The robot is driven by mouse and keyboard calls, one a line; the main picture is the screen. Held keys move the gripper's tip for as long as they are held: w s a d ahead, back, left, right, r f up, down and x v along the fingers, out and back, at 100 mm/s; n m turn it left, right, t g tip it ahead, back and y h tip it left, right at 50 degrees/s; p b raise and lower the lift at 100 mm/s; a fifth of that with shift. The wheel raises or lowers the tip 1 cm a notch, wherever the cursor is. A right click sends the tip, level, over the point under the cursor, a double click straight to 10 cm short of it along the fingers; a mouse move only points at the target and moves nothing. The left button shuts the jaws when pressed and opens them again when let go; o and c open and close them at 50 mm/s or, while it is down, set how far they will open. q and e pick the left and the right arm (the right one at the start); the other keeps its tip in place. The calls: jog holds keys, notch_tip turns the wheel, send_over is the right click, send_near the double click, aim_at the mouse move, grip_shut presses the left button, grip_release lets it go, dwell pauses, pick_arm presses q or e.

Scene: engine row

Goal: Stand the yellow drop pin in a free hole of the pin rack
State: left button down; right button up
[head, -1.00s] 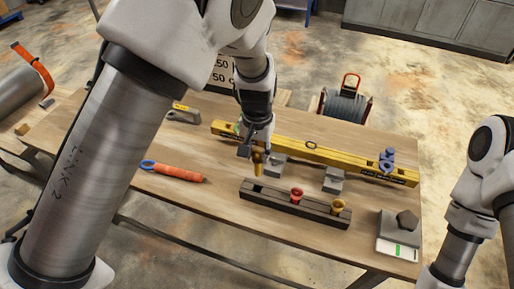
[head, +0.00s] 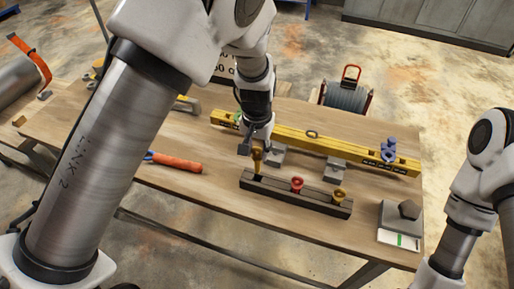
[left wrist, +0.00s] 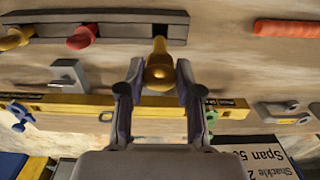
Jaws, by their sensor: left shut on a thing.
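The yellow drop pin (head: 257,158) is in my left gripper (head: 257,143), which is shut on its upper part. The pin hangs about upright over the left end of the dark pin rack (head: 318,204). In the left wrist view the pin (left wrist: 159,68) points at the rack's end hole, and its lower end overlaps the rack (left wrist: 120,28). I cannot tell how far the tip is in the hole. A red pin (head: 297,184) stands mid-rack and another yellow pin (head: 338,195) stands towards the right end. My right gripper is out of view; only that arm shows.
A long yellow spirit level (head: 350,159) lies behind the rack, with grey blocks (head: 335,169) before it. An orange-handled tool (head: 177,162) lies to the left. A grey block with a dark nut (head: 408,210) stands at the right. Bare tabletop lies in front of the rack.

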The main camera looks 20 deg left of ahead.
aim_at(257, 172)
pick_arm(q)
jog(key=shift+r+p, duration=0.1)
jog(key=shift+p, duration=0.5)
dwell(0.8)
jog(key=shift+f+b, duration=2.1)
jog(key=shift+f, duration=1.8)
jog(key=c, duration=0.7)
grip_release()
jog(key=shift+r, duration=0.1)
notch_tip(257, 172, up, 12)
jog(key=shift+s+f, duration=0.1)
